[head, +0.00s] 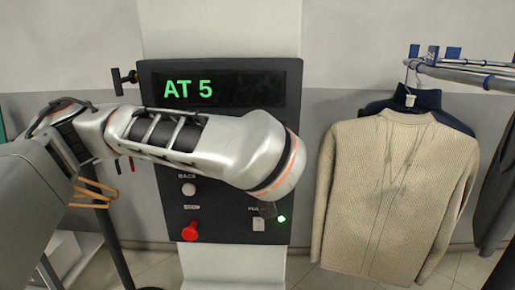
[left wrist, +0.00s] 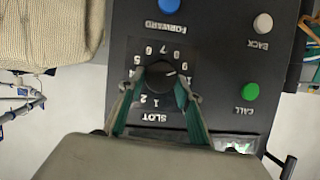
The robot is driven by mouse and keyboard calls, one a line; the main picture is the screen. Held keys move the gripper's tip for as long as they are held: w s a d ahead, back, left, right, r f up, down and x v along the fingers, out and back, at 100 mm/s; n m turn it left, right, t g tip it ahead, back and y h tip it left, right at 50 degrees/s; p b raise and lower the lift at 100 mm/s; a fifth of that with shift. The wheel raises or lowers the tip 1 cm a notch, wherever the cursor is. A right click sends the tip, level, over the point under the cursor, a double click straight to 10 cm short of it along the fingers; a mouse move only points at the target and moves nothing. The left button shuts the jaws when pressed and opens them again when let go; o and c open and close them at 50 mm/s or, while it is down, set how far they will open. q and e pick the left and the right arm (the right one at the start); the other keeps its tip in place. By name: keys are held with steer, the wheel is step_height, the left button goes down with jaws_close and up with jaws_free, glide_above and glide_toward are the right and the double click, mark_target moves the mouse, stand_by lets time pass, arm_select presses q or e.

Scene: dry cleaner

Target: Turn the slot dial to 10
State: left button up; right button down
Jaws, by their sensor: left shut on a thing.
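The slot dial (left wrist: 160,73) is a dark round knob on the black control panel, ringed by white numbers and labelled SLOT. It appears upside down in the left wrist view. A pale mark on the knob is toward the picture's right, near the 9 and 10 side; the exact number is unclear. My left gripper (left wrist: 160,82) has its two green-lined fingers on either side of the knob, shut on it. In the head view my left arm covers the dial. The panel display (head: 188,90) reads AT 5 in green.
The panel also has a blue FORWARD button (left wrist: 169,5), a white BACK button (left wrist: 262,23), a green CALL button (left wrist: 250,91) and a red STOP knob (head: 190,232). A beige jacket (head: 395,190) hangs from a rail at the right.

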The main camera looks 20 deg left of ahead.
arm_select(q)
steer(key=m+y, duration=0.2)
steer(key=m, duration=0.1)
steer(key=shift+d, duration=0.25)
steer(key=shift+f+m, duration=0.1)
steer(key=shift+m, duration=0.2)
stand_by(0.4)
steer(key=o, duration=1.1)
steer(key=shift+c, duration=0.2)
